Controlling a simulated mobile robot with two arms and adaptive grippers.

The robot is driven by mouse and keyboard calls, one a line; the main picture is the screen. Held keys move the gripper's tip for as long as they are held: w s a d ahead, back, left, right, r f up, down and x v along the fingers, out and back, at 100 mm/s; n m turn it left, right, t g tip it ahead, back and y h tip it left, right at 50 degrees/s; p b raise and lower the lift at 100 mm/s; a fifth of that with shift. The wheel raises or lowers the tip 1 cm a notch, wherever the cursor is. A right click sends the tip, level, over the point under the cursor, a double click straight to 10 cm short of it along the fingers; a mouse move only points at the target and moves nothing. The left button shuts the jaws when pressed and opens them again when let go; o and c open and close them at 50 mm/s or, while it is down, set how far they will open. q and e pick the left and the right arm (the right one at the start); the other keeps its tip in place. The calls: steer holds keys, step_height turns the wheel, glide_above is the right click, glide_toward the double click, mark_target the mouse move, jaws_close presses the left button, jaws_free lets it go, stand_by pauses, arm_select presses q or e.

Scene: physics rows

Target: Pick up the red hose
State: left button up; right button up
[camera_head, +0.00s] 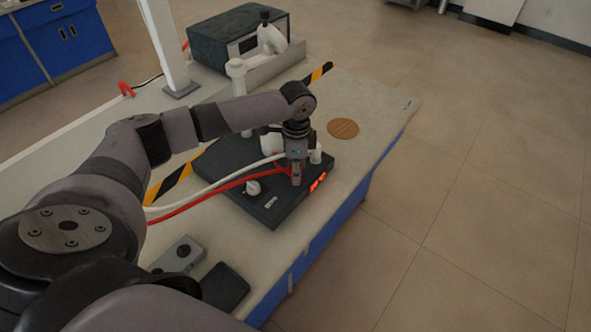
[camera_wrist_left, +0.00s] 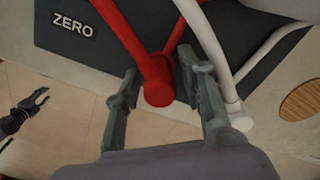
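The red hose (camera_head: 217,191) runs across the dark device (camera_head: 230,160) on the bench, beside a white hose (camera_head: 215,187). In the left wrist view the red hose (camera_wrist_left: 125,30) ends in a thick red piece (camera_wrist_left: 157,88). My left gripper (camera_head: 296,182) points down over the device at the hose's end. In the left wrist view its fingers (camera_wrist_left: 159,62) are apart, one on each side of the red end, with a gap on the left side. My right gripper (camera_wrist_left: 40,97) shows small at the left edge of that view, its fingers apart and empty, over the floor.
The device has a white knob (camera_head: 253,188), red lit digits (camera_head: 318,182) and a ZERO label (camera_wrist_left: 76,25). A round wooden disc (camera_head: 343,128) lies right of it. A grey box (camera_head: 180,254) and a dark flat object (camera_head: 224,287) lie in front. A large dark instrument (camera_head: 235,38) stands behind.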

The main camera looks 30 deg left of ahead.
arm_select(q)
jaws_close()
stand_by(0.3)
steer(key=shift+r, duration=0.1)
steer(key=shift+r, duration=0.55)
step_height(320, 180, up, 23)
steer(key=p, duration=0.5)
steer(key=shift+r, duration=0.15)
stand_by(0.6)
